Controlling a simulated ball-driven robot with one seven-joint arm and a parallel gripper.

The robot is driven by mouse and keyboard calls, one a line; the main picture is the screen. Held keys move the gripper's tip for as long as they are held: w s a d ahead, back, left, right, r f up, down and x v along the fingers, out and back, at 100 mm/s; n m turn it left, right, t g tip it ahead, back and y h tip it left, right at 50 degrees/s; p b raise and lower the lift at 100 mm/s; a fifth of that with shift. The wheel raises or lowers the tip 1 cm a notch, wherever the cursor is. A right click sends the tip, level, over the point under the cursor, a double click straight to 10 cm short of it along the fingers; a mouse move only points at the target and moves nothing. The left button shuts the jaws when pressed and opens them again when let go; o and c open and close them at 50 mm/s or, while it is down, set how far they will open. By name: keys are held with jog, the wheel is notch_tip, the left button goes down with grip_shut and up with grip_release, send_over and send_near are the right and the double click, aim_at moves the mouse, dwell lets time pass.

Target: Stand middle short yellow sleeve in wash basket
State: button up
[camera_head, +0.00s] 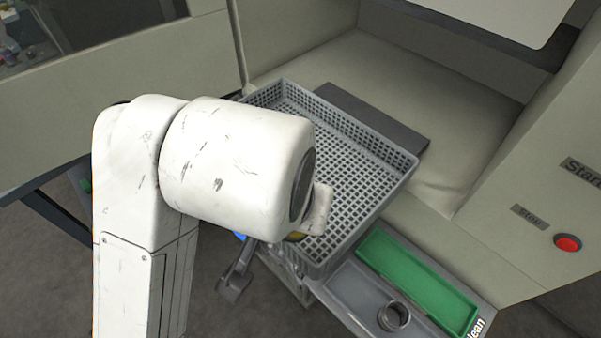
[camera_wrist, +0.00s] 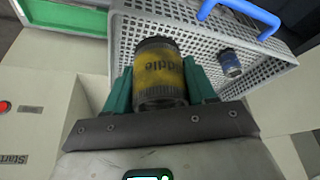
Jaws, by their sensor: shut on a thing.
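The yellow sleeve (camera_wrist: 160,72), with dark ends and lettering ending in "ddle", is between the green fingers of my gripper (camera_wrist: 157,82) in the wrist view. My gripper is shut on it. The grey mesh wash basket (camera_wrist: 118,50) lies beyond the sleeve, and I cannot tell whether the sleeve touches it. In the head view my arm covers the near left part of the basket (camera_head: 392,189) and hides most of the gripper. Only a sliver of yellow (camera_head: 296,236) shows under the wrist there.
A small blue sleeve (camera_wrist: 229,63) is in the basket, beside a blue handle (camera_wrist: 240,12). In the head view a green tray (camera_head: 415,280) and a metal ring (camera_head: 393,316) lie at the front right. A red button (camera_head: 568,242) is on the right panel.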

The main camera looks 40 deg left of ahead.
jog(key=w+a+f+b, duration=0.2)
jog(key=w+f, duration=0.1)
jog(key=w+a+f+b, duration=0.3)
jog(key=shift+w+a+f, duration=0.2)
jog(key=shift+w+f, duration=0.05)
jog(key=shift+f, duration=0.1)
jog(key=shift+w+a+f, duration=0.25)
jog(key=shift+a, duration=0.15)
jog(key=shift+w+a+f+p, duration=0.1)
jog(key=shift+w+f+p, duration=0.05)
jog(key=shift+f+p, duration=0.15)
jog(key=shift+s+p+x, duration=0.2)
jog(key=shift+p+x, duration=0.05)
jog(key=shift+x, duration=0.65)
jog(key=shift+s+p+x, duration=0.15)
jog(key=shift+p+x, duration=0.05)
jog(key=shift+x, duration=0.7)
jog(key=shift+f, duration=0.25)
jog(key=o, duration=1.3)
jog(key=shift+c, duration=0.2)
